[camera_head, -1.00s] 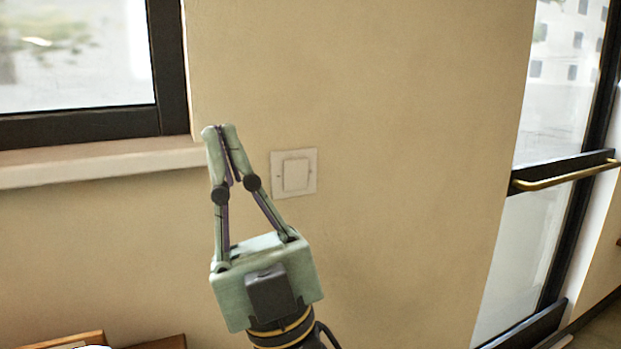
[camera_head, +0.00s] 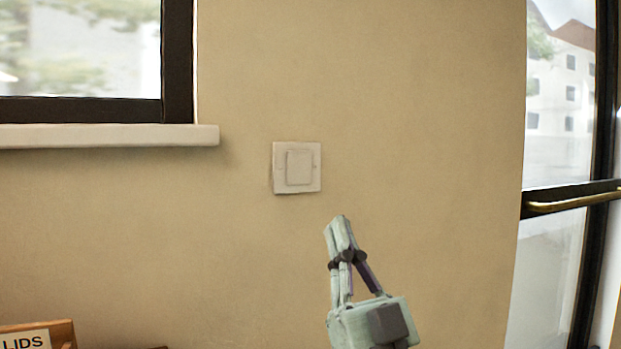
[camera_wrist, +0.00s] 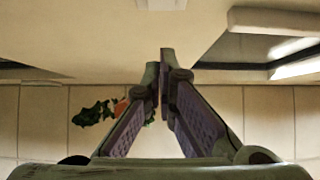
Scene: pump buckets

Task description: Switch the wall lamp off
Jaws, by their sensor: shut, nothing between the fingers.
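A square white wall switch (camera_head: 298,167) with a raised rocker plate is on the beige wall, in the middle of the head view. My gripper (camera_head: 338,222) is shut and empty, below and to the right of the switch in that picture, apart from it. In the wrist view my gripper's fingers (camera_wrist: 165,58) meet at their tips. A pale plate (camera_wrist: 162,5), likely the switch, is cut off at the top edge of the wrist view. The lamp itself is not in view.
A dark-framed window with a white sill (camera_head: 110,136) is at the upper left. A glass door with a brass handle (camera_head: 575,203) is at the right. A wooden box labelled LIDS (camera_head: 38,336) is at the lower left. The wall around the switch is bare.

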